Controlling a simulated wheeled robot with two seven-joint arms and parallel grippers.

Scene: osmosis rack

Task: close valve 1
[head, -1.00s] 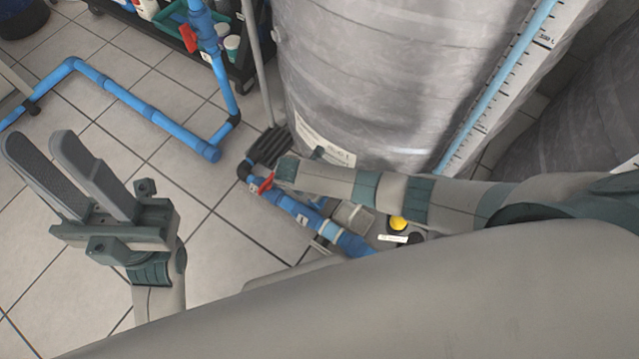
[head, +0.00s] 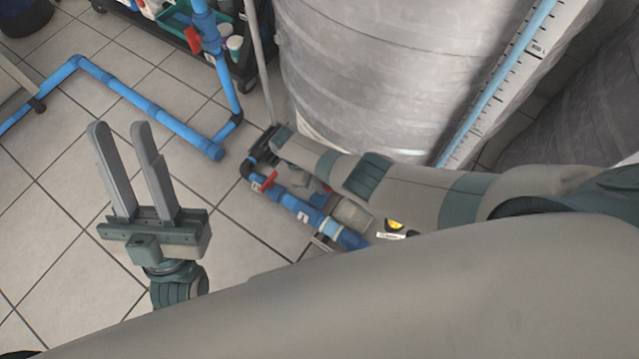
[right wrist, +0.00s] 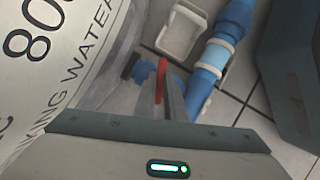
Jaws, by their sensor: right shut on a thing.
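A red valve handle (right wrist: 160,78) on a blue valve body (right wrist: 144,72) shows in the right wrist view, between the white tank and the blue pipe. My right gripper (right wrist: 168,98) is shut on this handle. In the head view the right gripper's fingers are mostly hidden behind my right arm near the tank's foot. A red handle (head: 266,181) on the blue floor pipe (head: 308,214) is visible beside that arm; I cannot tell whether it is the same one. My left gripper (head: 119,128) is open and empty above the floor tiles, left of the pipe.
A large grey wrapped tank (head: 385,75) stands behind my right arm. Another blue pipe (head: 140,102) runs along the floor at the upper left. A light tray (right wrist: 180,32) sits beside the pipe.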

